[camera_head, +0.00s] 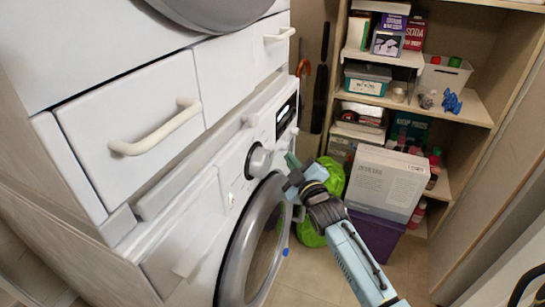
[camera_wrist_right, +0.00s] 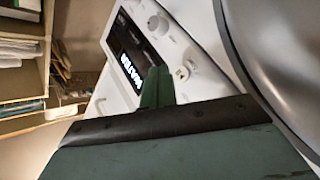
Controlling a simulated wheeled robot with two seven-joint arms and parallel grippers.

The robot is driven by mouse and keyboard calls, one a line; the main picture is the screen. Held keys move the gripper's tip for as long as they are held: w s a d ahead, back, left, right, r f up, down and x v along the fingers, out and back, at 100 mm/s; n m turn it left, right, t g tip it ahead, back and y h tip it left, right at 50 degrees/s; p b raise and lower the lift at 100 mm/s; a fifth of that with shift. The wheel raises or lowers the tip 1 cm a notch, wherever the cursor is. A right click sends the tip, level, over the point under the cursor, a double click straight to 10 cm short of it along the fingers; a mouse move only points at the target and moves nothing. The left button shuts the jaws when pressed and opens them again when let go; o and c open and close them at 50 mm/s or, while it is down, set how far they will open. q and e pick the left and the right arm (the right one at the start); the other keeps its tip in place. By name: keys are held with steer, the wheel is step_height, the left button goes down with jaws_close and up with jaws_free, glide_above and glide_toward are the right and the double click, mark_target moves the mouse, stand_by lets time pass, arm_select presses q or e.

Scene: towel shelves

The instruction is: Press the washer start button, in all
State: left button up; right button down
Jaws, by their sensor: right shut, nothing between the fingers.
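The white washer (camera_head: 205,215) stands at the left, with a grey round door (camera_head: 238,255). Its panel has a large knob (camera_head: 258,162) and a dark display (camera_head: 286,115). In the right wrist view, the lit display (camera_wrist_right: 133,62) and a small round button (camera_wrist_right: 182,73) with a mark on it show beside the fingers. My right gripper (camera_head: 291,160) is shut and empty, in front of the panel, right of the knob. Its green fingers (camera_wrist_right: 157,88) show in the wrist view, close to the button; I cannot tell whether they touch the panel. My left gripper is not in view.
White drawers with handles (camera_head: 157,128) sit above the washer. A shelf unit (camera_head: 470,105) with boxes and small items stands at the right. A white box (camera_head: 388,183) on a purple bin (camera_head: 375,235) and a green bag (camera_head: 312,232) lie near my right arm.

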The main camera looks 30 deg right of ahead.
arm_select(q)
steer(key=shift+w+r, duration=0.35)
arm_select(e)
steer(key=shift+w+a, duration=0.6)
steer(key=shift+w, duration=0.1)
stand_by(1.3)
steer(key=shift+w+a, duration=0.3)
steer(key=shift+w, duration=0.05)
